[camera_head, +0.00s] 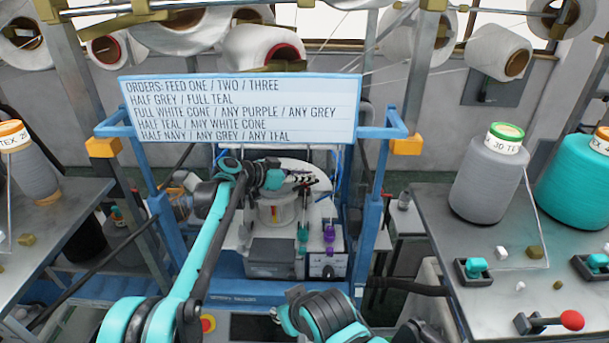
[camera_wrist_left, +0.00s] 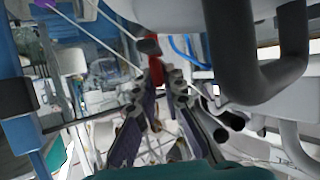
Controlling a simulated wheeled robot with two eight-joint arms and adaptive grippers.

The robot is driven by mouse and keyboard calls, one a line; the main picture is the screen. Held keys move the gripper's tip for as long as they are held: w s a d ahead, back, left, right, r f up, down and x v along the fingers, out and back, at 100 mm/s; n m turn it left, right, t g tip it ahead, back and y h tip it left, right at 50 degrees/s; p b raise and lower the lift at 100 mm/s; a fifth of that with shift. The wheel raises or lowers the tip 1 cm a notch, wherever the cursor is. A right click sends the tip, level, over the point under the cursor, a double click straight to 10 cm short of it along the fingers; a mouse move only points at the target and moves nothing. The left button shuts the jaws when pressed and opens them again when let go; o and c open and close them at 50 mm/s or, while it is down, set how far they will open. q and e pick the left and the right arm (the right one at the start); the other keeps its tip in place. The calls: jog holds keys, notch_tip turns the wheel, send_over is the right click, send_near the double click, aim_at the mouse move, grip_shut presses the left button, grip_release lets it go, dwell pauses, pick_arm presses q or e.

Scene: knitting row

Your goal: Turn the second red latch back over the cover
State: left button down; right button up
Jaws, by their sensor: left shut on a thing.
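My left gripper (camera_head: 306,180) reaches in from the left over a round white machine part (camera_head: 291,166) inside the blue frame. In the left wrist view the fingers (camera_wrist_left: 158,88) close on a small red piece with a dark end, the red latch (camera_wrist_left: 157,70). The fingertips are at its lower part. A white rounded surface (camera_wrist_left: 165,14) lies just beyond the latch; I cannot tell for certain whether it is the cover. In the head view my gripper and arm hide the latch. I cannot make out another red latch. My right gripper is out of view; part of my right arm shows at the bottom.
A thick dark curved bar (camera_wrist_left: 265,85) stands close right of the fingers in the wrist view. The blue frame (camera_head: 366,235) and order board (camera_head: 240,108) surround the machine. Side tables (camera_head: 450,215) hold yarn cones and a red-knobbed lever (camera_head: 550,322).

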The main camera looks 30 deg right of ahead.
pick_arm(q)
jog(key=shift+s+f+m+g+p, duration=0.1)
jog(key=shift+f+m+g+p, duration=0.1)
jog(key=shift+m+g+p, duration=0.7)
jog(key=shift+d+m+g, duration=0.1)
jog(key=shift+m+g, duration=0.2)
jog(key=shift+g, duration=0.2)
jog(key=c, duration=1.8)
grip_release()
jog(key=shift+o, duration=0.9)
jog(key=shift+d+f, duration=0.1)
jog(key=shift+d, duration=0.1)
jog(key=shift+a, duration=0.1)
jog(key=v, duration=1.1)
jog(key=shift+a+r, duration=0.25)
jog(key=shift+r, duration=0.15)
